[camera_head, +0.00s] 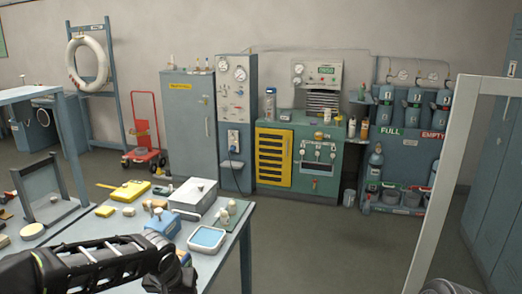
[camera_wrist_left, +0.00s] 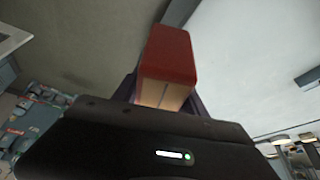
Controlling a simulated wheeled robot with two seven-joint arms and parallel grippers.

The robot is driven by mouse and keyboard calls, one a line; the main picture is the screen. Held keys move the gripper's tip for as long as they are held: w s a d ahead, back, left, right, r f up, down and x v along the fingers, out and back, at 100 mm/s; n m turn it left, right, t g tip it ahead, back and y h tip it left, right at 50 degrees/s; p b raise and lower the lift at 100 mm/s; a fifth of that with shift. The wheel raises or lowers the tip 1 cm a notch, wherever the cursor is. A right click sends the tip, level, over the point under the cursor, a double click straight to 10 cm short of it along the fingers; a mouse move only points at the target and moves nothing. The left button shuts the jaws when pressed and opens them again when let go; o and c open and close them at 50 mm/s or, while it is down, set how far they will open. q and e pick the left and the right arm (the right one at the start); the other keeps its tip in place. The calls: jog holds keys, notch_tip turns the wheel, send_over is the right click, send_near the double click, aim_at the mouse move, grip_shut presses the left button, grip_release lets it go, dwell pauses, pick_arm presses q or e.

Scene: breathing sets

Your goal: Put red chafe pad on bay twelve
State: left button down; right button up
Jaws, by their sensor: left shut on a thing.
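The red chafe pad (camera_wrist_left: 170,52) shows in the left wrist view as a red block with a pale, tan end face. My left gripper (camera_wrist_left: 163,92) is shut on it, with dark fingers on either side. In the head view my left arm (camera_head: 95,268) reaches in from the lower left, over the near edge of the workbench. The pad cannot be made out in the head view. No bay number can be read, so I cannot tell which place is bay twelve.
The workbench (camera_head: 85,232) holds a blue-topped tray (camera_head: 207,238), a grey box (camera_head: 194,194) and several small parts. A cylinder rack (camera_head: 405,155) marked FULL and EMPTY stands at the back right. A pale upright frame (camera_head: 437,185) stands nearer. The middle floor is clear.

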pick_arm(q)
jog(key=s+f, duration=0.3)
jog(key=shift+s+f, duration=0.1)
jog(key=shift+f, duration=0.25)
dwell(1.0)
